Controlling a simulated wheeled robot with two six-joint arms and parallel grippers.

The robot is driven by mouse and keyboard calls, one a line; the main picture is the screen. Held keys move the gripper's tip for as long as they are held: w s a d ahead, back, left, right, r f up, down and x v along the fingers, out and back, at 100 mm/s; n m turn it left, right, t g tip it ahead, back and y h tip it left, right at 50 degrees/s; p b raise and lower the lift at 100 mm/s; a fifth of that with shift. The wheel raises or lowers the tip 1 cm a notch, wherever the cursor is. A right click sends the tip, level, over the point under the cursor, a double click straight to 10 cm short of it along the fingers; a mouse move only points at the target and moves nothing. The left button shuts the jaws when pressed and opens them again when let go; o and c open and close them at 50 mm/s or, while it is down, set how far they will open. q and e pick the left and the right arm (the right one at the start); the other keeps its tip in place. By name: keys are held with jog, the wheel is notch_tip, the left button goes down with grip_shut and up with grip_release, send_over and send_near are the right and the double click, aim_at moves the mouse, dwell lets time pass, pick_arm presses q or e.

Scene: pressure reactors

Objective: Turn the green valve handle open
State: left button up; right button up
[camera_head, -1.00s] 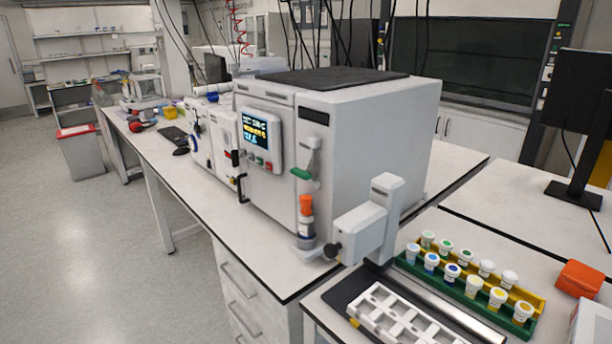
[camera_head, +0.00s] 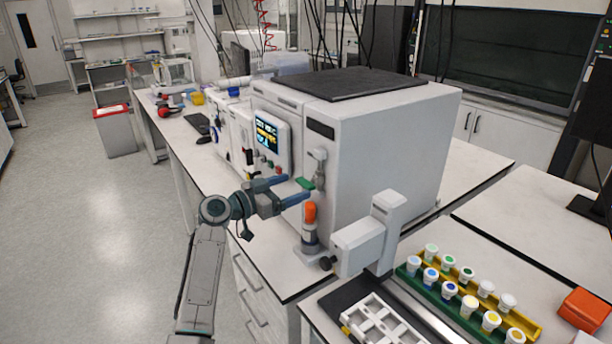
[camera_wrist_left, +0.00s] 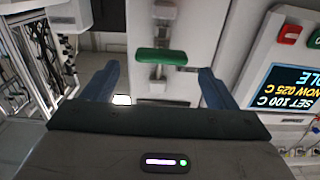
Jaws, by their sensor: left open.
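The green valve handle (camera_head: 305,184) is a short bar on the front of the large grey-white reactor unit (camera_head: 384,143), right of its display. In the left wrist view the handle (camera_wrist_left: 161,57) lies crosswise on a pale fitting, between and just beyond the two blue fingers. My left gripper (camera_head: 294,188) is open in front of the handle, its fingertips close to it. In the left wrist view the open left gripper (camera_wrist_left: 158,82) has nothing between its fingertips that it visibly grips. I cannot tell whether a finger touches the handle. My right gripper is not in view.
An orange-capped bottle (camera_head: 310,225) stands below the handle, beside a white arm-like device (camera_head: 368,240). The display (camera_head: 267,138) is left of the handle. Racks of capped vials (camera_head: 470,289) stand at the right.

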aim_at(301, 184)
pick_arm(q)
jog(key=p+x, duration=0.1)
jog(key=x, duration=0.3)
jog(key=shift+w+d+p, duration=0.25)
jog(key=shift+d+p, duration=0.05)
jog(key=shift+w+d, duration=0.1)
jog(key=shift+d, duration=0.1)
jog(key=shift+f, duration=0.1)
